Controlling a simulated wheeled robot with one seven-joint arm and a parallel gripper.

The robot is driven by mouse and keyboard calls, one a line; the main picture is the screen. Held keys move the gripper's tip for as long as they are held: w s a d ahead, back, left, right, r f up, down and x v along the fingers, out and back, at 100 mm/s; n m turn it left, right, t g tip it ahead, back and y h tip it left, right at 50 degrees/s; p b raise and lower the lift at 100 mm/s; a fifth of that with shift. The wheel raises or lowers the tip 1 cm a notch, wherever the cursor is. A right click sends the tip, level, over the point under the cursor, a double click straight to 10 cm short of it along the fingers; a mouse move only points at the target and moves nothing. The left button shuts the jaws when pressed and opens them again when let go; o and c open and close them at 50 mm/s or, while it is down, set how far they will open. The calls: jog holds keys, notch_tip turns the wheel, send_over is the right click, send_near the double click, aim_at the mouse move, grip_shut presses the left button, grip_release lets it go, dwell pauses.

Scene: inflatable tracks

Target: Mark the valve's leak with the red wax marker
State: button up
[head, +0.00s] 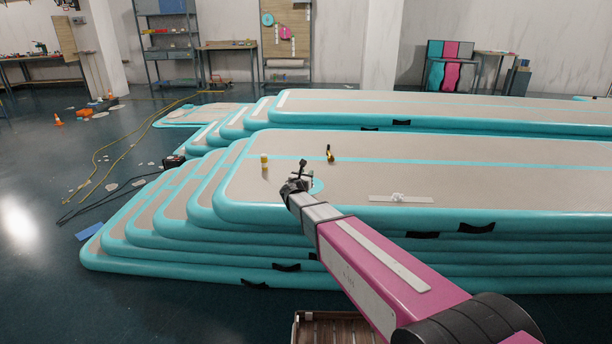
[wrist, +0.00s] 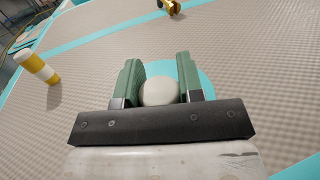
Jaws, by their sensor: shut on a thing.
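My gripper (head: 301,172) is low over the top of the front stack of inflatable tracks (head: 275,180), near its left end. In the wrist view its two green fingers (wrist: 157,64) are shut on a pale, rounded thing (wrist: 159,93). I cannot tell whether this is a cap, part of the valve or something loose. A turquoise round patch (wrist: 212,84) shows behind the fingers, partly hidden; it also shows in the head view (head: 318,186). I see no red wax marker and no clear leak.
A yellow-and-black object (head: 330,153) is farther back. A pale strip with a knob (head: 400,198) lies right. The track top between them is clear.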

jog(key=shift+f, duration=0.4)
dwell(1.2)
jog(key=shift+r, duration=3.55)
jog(key=s+d+r+m+g+h, duration=0.3)
jog(key=s+d+m+g+h, duration=0.3)
jog(key=s+d, duration=1.7)
jog(key=shift+s+r+m+h, duration=0.2)
jog(key=shift+s+m+h, duration=0.1)
jog(key=shift+s+h, duration=0.85)
jog(key=shift+w, duration=0.1)
